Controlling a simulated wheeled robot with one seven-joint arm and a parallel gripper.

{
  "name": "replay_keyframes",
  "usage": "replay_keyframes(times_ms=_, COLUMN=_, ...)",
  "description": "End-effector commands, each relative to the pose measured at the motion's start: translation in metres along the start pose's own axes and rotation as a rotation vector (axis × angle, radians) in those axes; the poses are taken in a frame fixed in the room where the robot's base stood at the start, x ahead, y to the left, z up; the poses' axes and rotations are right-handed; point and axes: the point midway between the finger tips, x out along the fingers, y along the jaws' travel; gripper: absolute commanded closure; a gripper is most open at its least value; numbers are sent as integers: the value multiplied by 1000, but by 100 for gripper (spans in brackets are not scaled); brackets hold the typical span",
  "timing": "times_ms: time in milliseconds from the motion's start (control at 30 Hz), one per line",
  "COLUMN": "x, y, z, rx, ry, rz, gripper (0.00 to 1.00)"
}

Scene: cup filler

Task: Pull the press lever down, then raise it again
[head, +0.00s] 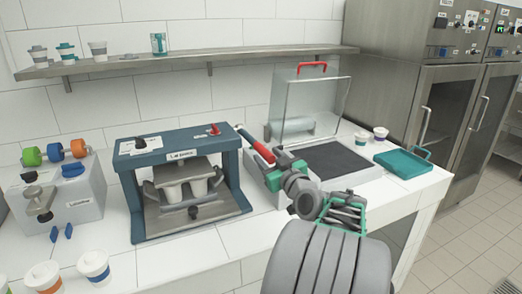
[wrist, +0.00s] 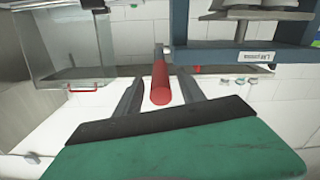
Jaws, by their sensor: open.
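The press (head: 130,190) is a dark blue frame on the white counter, with cups under its grey plate. Its lever (head: 257,147) has a red grip and slants from the frame's upper right side down toward my gripper (head: 272,170). In the wrist view, the red lever grip (wrist: 160,84) lies between the two spread dark fingers of my gripper (wrist: 160,88), with gaps on both sides. My gripper is open around the lever's end. Part of the grip's end is hidden by the gripper in the head view.
A clear-lidded unit with a red handle (head: 312,66) stands behind my gripper, beside a dark flat panel (head: 330,158). A teal tray (head: 404,163) and white cups are at the right. A grey dispenser (head: 75,205) stands left of the press. The counter front of the press is clear.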

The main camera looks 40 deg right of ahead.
Motion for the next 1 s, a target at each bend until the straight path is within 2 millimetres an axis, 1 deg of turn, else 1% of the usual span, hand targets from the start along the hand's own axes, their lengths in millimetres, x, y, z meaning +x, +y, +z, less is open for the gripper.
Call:
replay_keyframes(times_ms=33, x=10, y=-1, z=-2, rx=2, ry=-1, rz=-5, gripper=53)
replay_keyframes(times_ms=100, x=22, y=-1, z=-2, rx=2, ry=-1, rz=-4, gripper=53)
replay_keyframes(times_ms=200, x=33, y=-1, z=-1, rx=1, ry=0, rz=-3, gripper=53)
replay_keyframes(times_ms=300, x=37, y=-2, z=-1, rx=0, ry=0, rz=-2, gripper=53)
replay_keyframes(times_ms=500, x=38, y=-2, z=0, rx=0, ry=0, rz=-3, gripper=54)
replay_keyframes(times_ms=1000, x=38, y=-3, z=0, rx=0, ry=0, rz=-4, gripper=95)
